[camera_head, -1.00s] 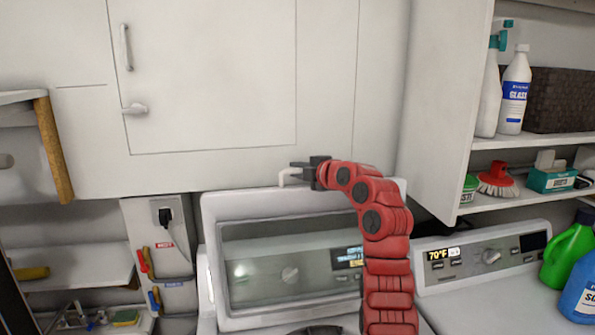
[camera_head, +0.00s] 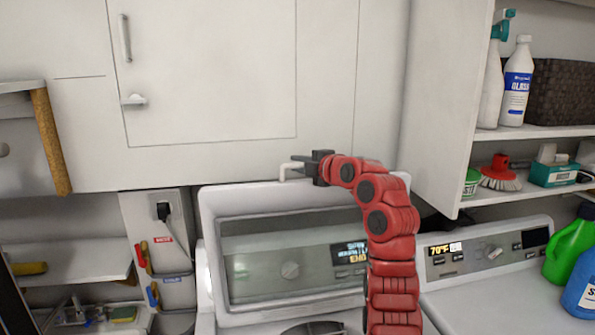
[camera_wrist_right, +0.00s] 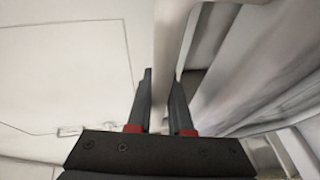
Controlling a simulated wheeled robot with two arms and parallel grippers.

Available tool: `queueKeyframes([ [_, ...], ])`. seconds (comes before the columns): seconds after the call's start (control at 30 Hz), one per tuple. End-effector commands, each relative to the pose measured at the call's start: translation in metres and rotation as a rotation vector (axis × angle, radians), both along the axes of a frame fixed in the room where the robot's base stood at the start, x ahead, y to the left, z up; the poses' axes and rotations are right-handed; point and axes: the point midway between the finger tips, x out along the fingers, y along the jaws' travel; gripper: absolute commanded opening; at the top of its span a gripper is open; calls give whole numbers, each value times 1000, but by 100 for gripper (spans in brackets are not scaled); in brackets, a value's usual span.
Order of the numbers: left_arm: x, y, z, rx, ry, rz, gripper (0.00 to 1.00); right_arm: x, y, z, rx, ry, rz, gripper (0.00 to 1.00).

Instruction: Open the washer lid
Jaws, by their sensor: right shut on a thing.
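The washer lid (camera_head: 208,215) is a white frame with a clear window. It stands raised, nearly upright, at the bottom centre of the head view, with the washer's panel (camera_head: 290,270) showing through it. A pale bent handle (camera_head: 288,170) is at its top edge. My right gripper (camera_head: 304,164), on a red arm, is shut on this handle. In the right wrist view, the fingers (camera_wrist_right: 160,100) lie either side of a pale bar (camera_wrist_right: 170,55); their exact contact is hard to see. Part of a dark round opening (camera_head: 312,328) shows below the lid. My left gripper is not in view.
White wall cabinets (camera_head: 210,75) hang just above and behind the lid. A second machine with a control panel (camera_head: 490,250) stands at right, with green (camera_head: 570,250) and blue (camera_head: 583,290) bottles. An open shelf (camera_head: 540,133) holds bottles and a basket.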

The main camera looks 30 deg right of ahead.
Motion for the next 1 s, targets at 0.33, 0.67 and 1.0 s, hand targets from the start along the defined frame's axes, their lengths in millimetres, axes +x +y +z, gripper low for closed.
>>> queueKeyframes([
  [0.33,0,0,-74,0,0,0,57,-61,15,-9,-37,-128,-3,0],
  [0.67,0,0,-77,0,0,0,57,-73,20,-3,-42,-152,0,0],
  [1.0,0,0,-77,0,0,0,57,-73,20,-3,-41,-153,0,31],
])
